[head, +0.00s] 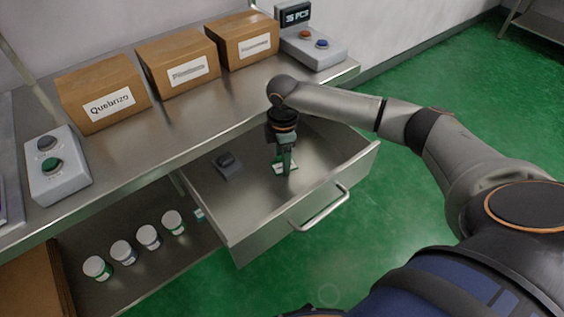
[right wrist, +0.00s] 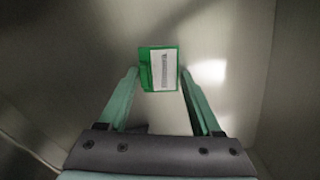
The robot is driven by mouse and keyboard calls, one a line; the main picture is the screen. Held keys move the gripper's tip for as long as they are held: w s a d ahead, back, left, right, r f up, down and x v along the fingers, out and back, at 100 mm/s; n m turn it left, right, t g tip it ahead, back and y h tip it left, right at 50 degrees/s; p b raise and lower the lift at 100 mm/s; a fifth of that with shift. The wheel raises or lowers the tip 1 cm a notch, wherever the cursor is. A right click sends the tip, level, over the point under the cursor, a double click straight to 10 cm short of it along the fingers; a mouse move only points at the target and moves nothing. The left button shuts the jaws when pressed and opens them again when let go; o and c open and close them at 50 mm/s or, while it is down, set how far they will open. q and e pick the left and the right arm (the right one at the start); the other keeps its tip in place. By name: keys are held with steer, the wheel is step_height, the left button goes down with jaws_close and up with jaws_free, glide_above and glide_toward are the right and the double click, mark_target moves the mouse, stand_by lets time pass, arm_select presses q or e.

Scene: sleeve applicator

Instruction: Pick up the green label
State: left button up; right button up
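The green label (right wrist: 158,69) is a small green piece with a white printed face. It lies on the floor of the open drawer (head: 255,211). In the head view the label (head: 279,167) shows partly behind my right gripper (head: 286,171), which points down into the drawer. In the right wrist view my right gripper (right wrist: 159,75) is open, with one finger on each side of the label. I cannot tell whether the fingers touch it or how high above the drawer floor they are. My left gripper is not in view.
A small dark-topped grey object (head: 228,165) lies in the drawer, left of the gripper. The drawer walls surround my right gripper. Cardboard boxes (head: 105,92) and button boxes (head: 57,164) stand on the steel counter above. Several white jars (head: 149,237) stand on the lower shelf.

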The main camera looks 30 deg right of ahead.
steer(key=c, duration=0.7)
steer(key=shift+c, duration=0.2)
steer(key=shift+r, duration=0.1)
